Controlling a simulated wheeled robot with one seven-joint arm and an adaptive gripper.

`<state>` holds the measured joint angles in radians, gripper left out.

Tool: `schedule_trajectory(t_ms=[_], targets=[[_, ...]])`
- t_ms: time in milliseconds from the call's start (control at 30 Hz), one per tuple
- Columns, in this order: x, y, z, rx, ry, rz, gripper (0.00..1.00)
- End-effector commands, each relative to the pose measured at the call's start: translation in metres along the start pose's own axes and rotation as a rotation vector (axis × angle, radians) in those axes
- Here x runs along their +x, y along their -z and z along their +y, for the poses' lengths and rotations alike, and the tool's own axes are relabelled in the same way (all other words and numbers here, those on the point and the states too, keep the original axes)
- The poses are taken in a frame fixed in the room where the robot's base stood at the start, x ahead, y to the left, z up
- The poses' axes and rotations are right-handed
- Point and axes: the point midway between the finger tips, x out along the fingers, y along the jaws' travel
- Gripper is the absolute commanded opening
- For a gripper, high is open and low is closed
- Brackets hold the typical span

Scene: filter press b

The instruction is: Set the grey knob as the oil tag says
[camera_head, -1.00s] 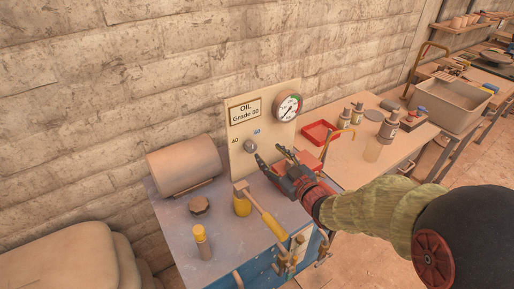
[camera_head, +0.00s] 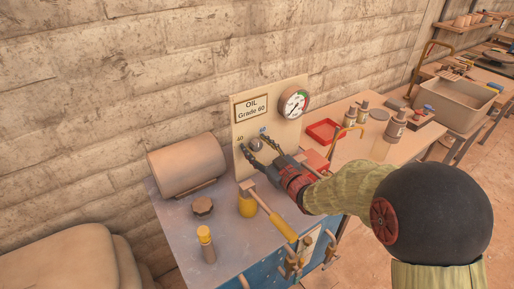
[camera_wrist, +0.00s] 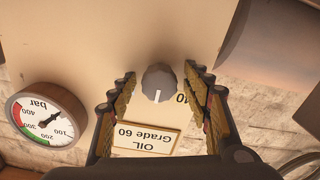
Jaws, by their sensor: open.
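The grey knob (camera_head: 256,144) sits on the upright beige panel (camera_head: 285,140) under the oil tag (camera_head: 251,108), which reads "OIL Grade 60". My gripper (camera_head: 253,142) is open, its fingers on either side of the knob. In the wrist view, which is upside down, the knob (camera_wrist: 158,80) lies between the spread fingers with a gap on each side. Its white mark points down in the picture, toward the tag (camera_wrist: 143,138). A "40" label (camera_head: 240,138) is left of the knob; in the wrist view a finger partly hides it. The right label is mostly hidden by a finger.
A pressure gauge (camera_head: 294,103) is at the panel's upper right. A beige cylinder (camera_head: 188,165) stands left of the panel. A yellow-handled lever (camera_head: 272,215), a dark cap (camera_head: 202,206) and a yellow-topped bottle (camera_head: 207,244) are in front on the bench.

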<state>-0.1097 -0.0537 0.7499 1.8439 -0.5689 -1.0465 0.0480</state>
Motion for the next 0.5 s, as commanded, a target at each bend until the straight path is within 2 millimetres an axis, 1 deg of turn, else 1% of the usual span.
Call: schedule_trajectory(t_ms=[200, 500], targets=[[0.0002, 0.0005, 0.0003, 0.000, -0.001, 0.000, 0.48], [0.0001, 0.0003, 0.0004, 0.000, -0.001, 0.000, 0.31]])
